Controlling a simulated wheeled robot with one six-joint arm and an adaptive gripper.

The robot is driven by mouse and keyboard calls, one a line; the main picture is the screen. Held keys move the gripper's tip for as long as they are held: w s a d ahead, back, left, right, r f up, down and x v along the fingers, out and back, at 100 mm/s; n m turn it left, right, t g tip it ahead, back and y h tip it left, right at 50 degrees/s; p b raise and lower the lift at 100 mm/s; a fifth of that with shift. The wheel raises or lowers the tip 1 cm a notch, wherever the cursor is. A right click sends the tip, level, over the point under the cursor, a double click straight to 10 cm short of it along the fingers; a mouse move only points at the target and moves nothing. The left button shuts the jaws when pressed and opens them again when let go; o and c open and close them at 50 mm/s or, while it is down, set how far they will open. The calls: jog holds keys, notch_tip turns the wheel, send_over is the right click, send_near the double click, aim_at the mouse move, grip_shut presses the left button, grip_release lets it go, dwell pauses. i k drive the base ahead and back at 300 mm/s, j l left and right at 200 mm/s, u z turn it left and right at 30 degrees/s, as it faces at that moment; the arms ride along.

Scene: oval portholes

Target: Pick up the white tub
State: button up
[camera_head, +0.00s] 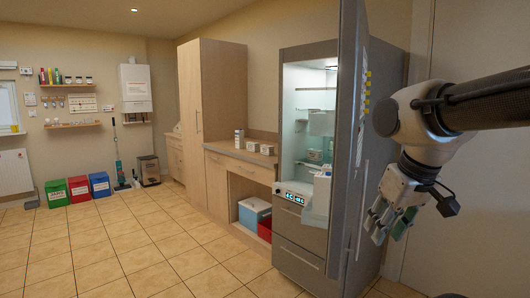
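I cannot tell for certain which thing is the white tub. Small whitish containers (314,155) stand on a shelf inside the open, lit fridge (305,262), too small to make out. Small white packs (239,139) also stand on the counter left of the fridge. My gripper (387,226) hangs at the right, pointing down, on the near side of the open fridge door (347,150). Its fingers look apart, with nothing visible between them. The door stands between my gripper and the fridge inside and hides part of it.
Pale bins (322,192) show at the inner side of the fridge door. A counter (240,155) and tall wooden cabinet (212,120) stand left of the fridge. A blue-and-white cooler (254,214) sits under the counter. Coloured bins (79,188) line the far wall. The tiled floor (140,245) is clear.

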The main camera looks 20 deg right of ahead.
aim_at(266, 150)
jog(key=i+j+z, duration=0.1)
jog(key=i+j, duration=0.35)
jog(key=j, duration=0.25)
jog(key=i+j+z, duration=0.25)
jog(key=i, duration=0.3)
jog(key=i+j+z, duration=0.1)
jog(key=i+j, duration=0.15)
jog(key=i, duration=0.15)
jog(key=i+j+z, duration=0.1)
jog(key=i, duration=0.25)
jog(key=i+l, duration=0.15)
jog(key=i, duration=0.5)
jog(key=i+j+z, duration=0.2)
jog(key=i+j, duration=0.75)
jog(key=i+j+z, duration=0.2)
jog(key=i+j, duration=0.9)
